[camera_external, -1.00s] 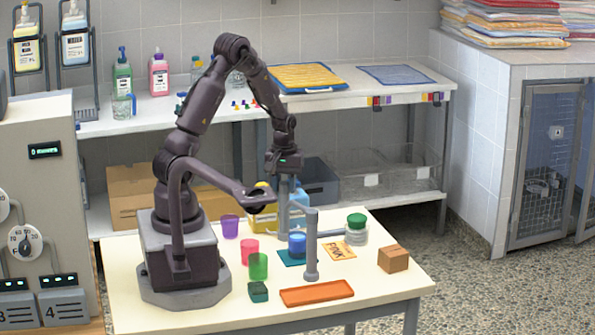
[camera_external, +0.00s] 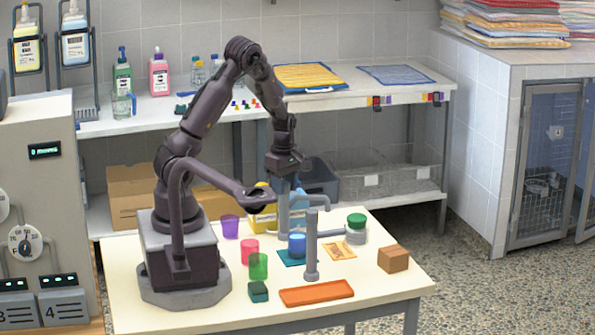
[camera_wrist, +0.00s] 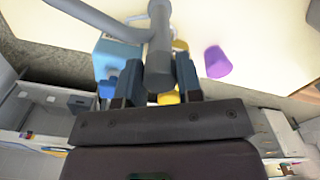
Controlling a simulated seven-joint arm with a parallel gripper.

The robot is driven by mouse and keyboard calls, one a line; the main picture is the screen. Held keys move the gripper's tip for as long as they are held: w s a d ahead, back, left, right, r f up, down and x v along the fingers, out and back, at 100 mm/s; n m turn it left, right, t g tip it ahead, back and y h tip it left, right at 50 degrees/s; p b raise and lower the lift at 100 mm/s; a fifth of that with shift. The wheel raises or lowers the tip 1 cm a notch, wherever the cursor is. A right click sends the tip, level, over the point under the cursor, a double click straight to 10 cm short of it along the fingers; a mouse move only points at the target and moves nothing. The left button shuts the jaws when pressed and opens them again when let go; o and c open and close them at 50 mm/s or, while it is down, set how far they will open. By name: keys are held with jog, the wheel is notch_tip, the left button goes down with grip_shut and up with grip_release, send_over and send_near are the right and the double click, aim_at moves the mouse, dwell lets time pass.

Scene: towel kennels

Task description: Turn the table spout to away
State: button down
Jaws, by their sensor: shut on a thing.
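The table spout is a grey upright column (camera_external: 283,215) with a thin side pipe (camera_external: 312,198) near its top. The pipe points right in the external view, and its end bends down. My gripper (camera_external: 284,180) points down over the column and is shut on its top. In the wrist view my gripper (camera_wrist: 158,78) has one dark finger on each side of the column top (camera_wrist: 158,65). The spout pipe (camera_wrist: 95,18) runs to the upper left there. The column's foot is partly hidden in the external view.
A blue cup (camera_external: 297,245) on a teal mat, a green-lidded jar (camera_external: 356,228), an orange tray (camera_external: 316,293) and a brown box (camera_external: 393,259) are nearby. Coloured cups stand left, including a purple one (camera_external: 230,227).

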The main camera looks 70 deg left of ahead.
jog(key=shift+n, duration=1.7)
jog(key=c, duration=0.8)
grip_release()
notch_tip(320, 180, up, 13)
jog(key=shift+r, duration=0.1)
